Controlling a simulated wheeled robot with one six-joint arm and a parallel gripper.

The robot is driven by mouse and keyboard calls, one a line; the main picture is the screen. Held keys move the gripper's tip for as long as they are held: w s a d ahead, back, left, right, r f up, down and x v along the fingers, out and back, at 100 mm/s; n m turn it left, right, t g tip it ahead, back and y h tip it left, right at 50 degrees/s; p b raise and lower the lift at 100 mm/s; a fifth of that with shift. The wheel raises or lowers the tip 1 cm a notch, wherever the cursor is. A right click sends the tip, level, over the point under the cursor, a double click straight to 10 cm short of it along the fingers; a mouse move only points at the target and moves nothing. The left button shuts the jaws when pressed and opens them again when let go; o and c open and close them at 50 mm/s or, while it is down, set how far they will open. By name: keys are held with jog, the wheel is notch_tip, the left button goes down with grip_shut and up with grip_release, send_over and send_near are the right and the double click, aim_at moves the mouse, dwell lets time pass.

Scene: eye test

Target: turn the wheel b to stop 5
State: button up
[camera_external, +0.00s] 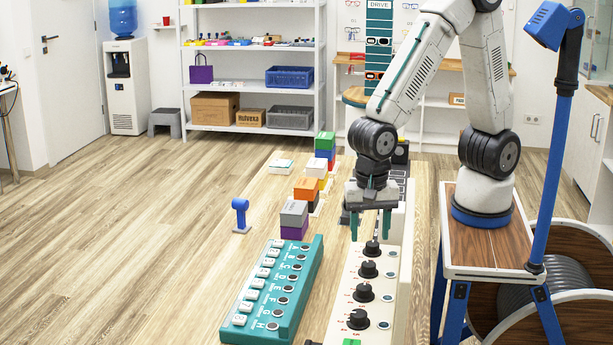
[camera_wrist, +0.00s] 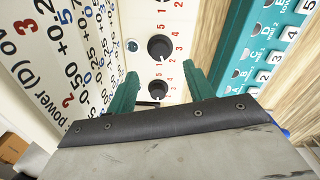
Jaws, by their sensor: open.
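A white panel (camera_external: 338,322) carries several black wheels in a row, each with red numbers around it. The farthest wheel (camera_external: 371,248) is just below my gripper (camera_external: 371,236), whose teal fingers point down, open and empty. In the wrist view one wheel (camera_wrist: 158,90) appears between the two fingers of my gripper (camera_wrist: 161,74), with no contact visible. Another wheel (camera_wrist: 160,47) shows beyond the fingertips, with a pale pointer mark and red numbers near it. I cannot read any letter that tells which one is wheel b.
A teal board (camera_external: 300,300) with lettered round buttons and white keys lies left of the panel. Stacked coloured blocks (camera_external: 293,213) and a blue post-like object (camera_external: 240,212) stand farther back. A white chart with printed numbers (camera_wrist: 60,60) rises beside the wheels in the wrist view.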

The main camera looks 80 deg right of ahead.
aim_at(368, 263)
notch_tip(368, 263, down, 8)
jog(key=shift+s+r, duration=0.1)
dwell(0.4)
jog(key=c, duration=1)
